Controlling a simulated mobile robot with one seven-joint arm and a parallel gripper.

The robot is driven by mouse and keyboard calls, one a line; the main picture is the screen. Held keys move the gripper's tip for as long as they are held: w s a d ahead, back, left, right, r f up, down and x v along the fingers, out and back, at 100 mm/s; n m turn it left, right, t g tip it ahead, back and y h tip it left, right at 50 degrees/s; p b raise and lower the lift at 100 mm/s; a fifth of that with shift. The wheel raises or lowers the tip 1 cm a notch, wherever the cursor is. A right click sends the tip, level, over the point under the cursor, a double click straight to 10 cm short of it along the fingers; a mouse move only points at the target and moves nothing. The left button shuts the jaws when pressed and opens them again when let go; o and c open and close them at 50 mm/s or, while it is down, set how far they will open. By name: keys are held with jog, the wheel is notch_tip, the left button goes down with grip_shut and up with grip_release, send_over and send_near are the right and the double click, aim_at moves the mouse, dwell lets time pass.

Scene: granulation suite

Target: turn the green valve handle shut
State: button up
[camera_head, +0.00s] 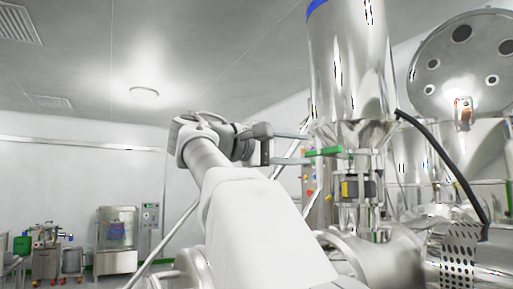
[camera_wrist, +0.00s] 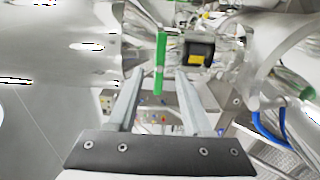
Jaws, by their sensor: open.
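The green valve handle (camera_head: 325,151) is a flat bar below the tall steel vessel, at the right of centre in the head view. In the wrist view the green handle (camera_wrist: 160,62) runs lengthwise between the lines of the two fingers. My gripper (camera_head: 308,148) is open, its fingers pointing right toward the handle. In the wrist view my gripper (camera_wrist: 159,76) has one finger on each side of the handle, with gaps visible. I cannot tell how far the tips reach along it. A black valve body with a yellow label (camera_wrist: 199,51) sits beside the handle.
The steel vessel (camera_head: 348,60) stands above the valve, with steel piping below. A black hose (camera_head: 445,160) hangs at right, near a round steel lid (camera_head: 468,62). Blue hoses (camera_wrist: 272,132) show in the wrist view. Carts and a cabinet (camera_head: 117,240) stand far left.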

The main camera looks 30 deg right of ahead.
jog(key=a, duration=1.2)
jog(key=shift+s, duration=0.45)
jog(key=shift+d, duration=0.1)
